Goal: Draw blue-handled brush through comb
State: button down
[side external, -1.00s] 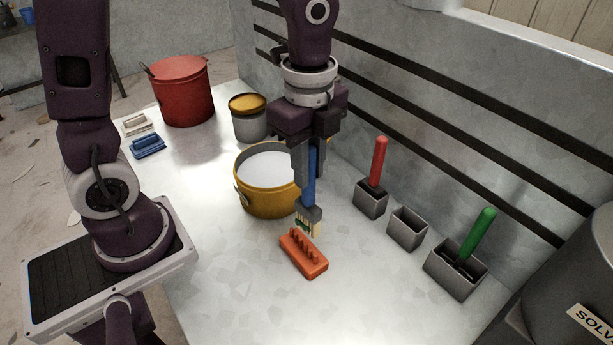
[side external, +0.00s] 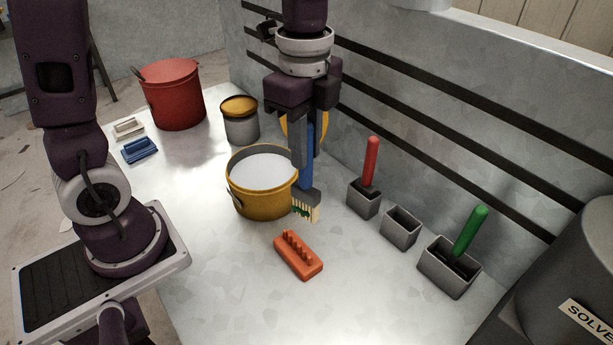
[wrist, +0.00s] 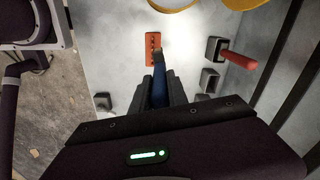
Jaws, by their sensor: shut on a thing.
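My gripper (side external: 306,160) is shut on the blue-handled brush (side external: 307,172), which hangs upright with its bristles down. The pale bristles (side external: 306,208) carry some green at the tips. The orange comb (side external: 298,258), a block with a row of upright teeth, lies on the bench below and nearer the side camera. The bristles appear apart from it. In the wrist view the comb (wrist: 153,50) shows beyond the blue handle (wrist: 159,90), with the brush end overlapping its right edge in the picture.
A yellow pot of white liquid (side external: 261,195) stands close left of the brush. Grey holders stand along the wall: one with a red handle (side external: 371,160), one empty (side external: 401,228), one with a green handle (side external: 470,230). The bench in front of the comb is clear.

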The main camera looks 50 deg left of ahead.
jog(key=w+a+f+n, duration=0.3)
jog(key=w+f+n, duration=0.4)
jog(key=w+n, duration=0.5)
notch_tip(320, 180, up, 7)
jog(key=m+g+y, duration=0.1)
jog(key=m+g, duration=0.1)
jog(key=m, duration=1)
send_over(316, 189)
jog(key=shift+w+d+f, duration=0.15)
jog(key=shift+w+f, duration=0.05)
jog(key=shift+f, duration=1.15)
jog(key=shift+w+d+f, duration=0.1)
jog(key=shift+w+f, duration=0.05)
jog(key=shift+f, duration=1.95)
